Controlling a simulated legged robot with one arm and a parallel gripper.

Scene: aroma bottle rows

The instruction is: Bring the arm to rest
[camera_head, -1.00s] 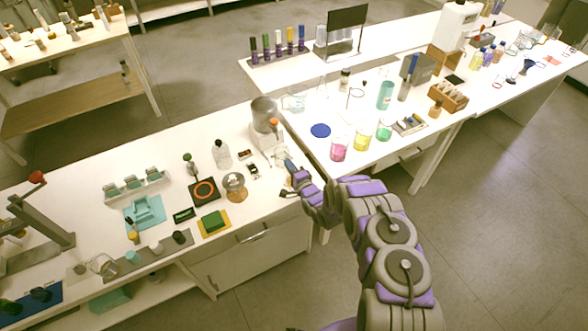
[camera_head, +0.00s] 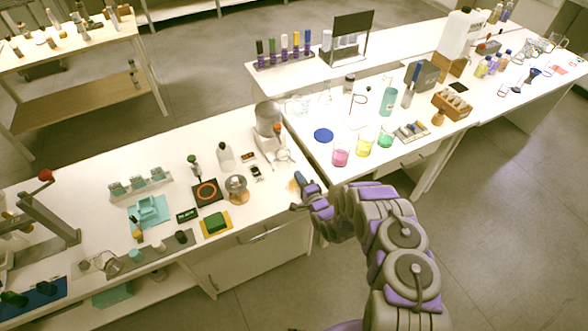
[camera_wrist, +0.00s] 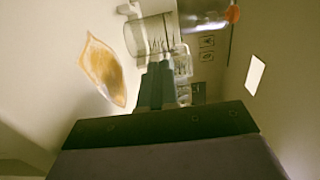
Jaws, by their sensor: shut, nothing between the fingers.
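My arm, purple and grey, reaches up from the bottom right of the head view. My gripper (camera_head: 299,179) is at its far end, near the right end of the left-hand white bench (camera_head: 120,190), by the bench's front edge. In the wrist view the dark fingers of my gripper (camera_wrist: 158,84) are together, with nothing between them. The wrist view also shows an orange-brown patch (camera_wrist: 104,68) on the white surface, left of the fingers.
A mixer-like device (camera_head: 268,120) stands behind my gripper. Beakers with pink (camera_head: 340,157), yellow (camera_head: 364,144) and green liquid (camera_head: 385,136) stand on the right bench. A copper-coloured vessel (camera_head: 237,189) is to the left. The floor (camera_head: 490,240) at right is clear.

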